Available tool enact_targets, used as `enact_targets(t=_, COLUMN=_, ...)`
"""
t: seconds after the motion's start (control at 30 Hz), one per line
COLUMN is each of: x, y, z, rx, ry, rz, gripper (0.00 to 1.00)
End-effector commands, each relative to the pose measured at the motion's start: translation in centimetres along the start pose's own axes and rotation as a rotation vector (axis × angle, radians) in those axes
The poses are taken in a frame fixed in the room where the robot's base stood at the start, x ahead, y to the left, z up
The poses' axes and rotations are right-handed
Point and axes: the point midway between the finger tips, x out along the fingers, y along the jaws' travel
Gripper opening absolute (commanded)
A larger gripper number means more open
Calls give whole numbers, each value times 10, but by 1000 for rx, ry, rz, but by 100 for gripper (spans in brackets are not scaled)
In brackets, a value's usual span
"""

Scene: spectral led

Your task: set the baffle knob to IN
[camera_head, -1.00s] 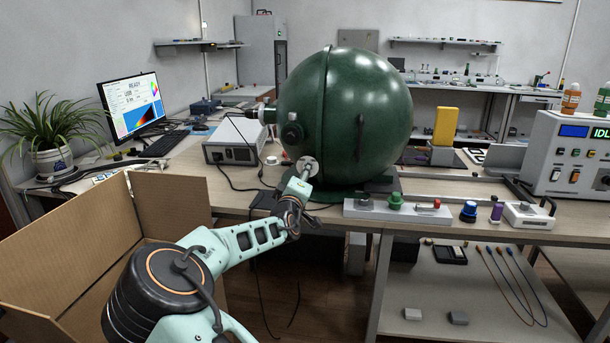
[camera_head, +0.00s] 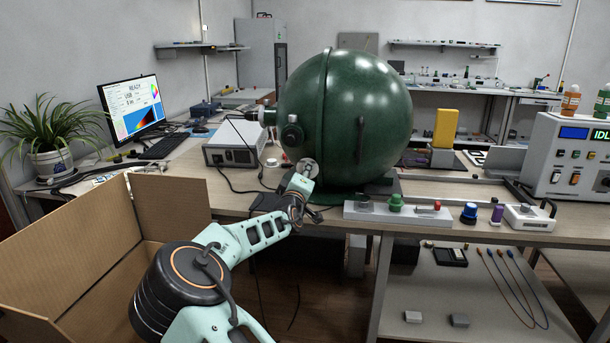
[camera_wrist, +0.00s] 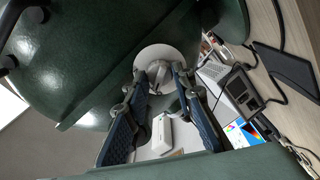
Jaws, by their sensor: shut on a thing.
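The baffle knob (camera_wrist: 157,72) sits at the middle of a round pale plate (camera_wrist: 158,56) on the lower front of the large green sphere (camera_head: 350,110). In the wrist view my gripper (camera_wrist: 157,82) has its two dark fingers on either side of the knob, shut on it. The fingertips partly hide the knob, and I cannot read any IN mark. In the head view the plate (camera_head: 308,168) shows just above the end of my arm, and the knob itself is too small to make out there.
A cardboard box (camera_head: 60,240) stands open at the front left. A grey box instrument (camera_head: 231,145) with cables is left of the sphere. A pale strip with small parts (camera_head: 398,212) lies on the bench's front edge, right of my arm.

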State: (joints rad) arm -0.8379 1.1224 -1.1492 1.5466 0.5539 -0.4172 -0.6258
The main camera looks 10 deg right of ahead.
Motion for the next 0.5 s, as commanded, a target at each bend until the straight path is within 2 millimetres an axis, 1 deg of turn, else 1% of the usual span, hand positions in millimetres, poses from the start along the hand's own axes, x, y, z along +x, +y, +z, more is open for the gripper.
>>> enact_targets(t=0.33, x=0, y=0, z=0, rx=3, ry=0, rz=0, gripper=0)
enact_targets(t=0.5, x=0, y=-1, z=0, rx=34, ry=0, rz=0, gripper=0)
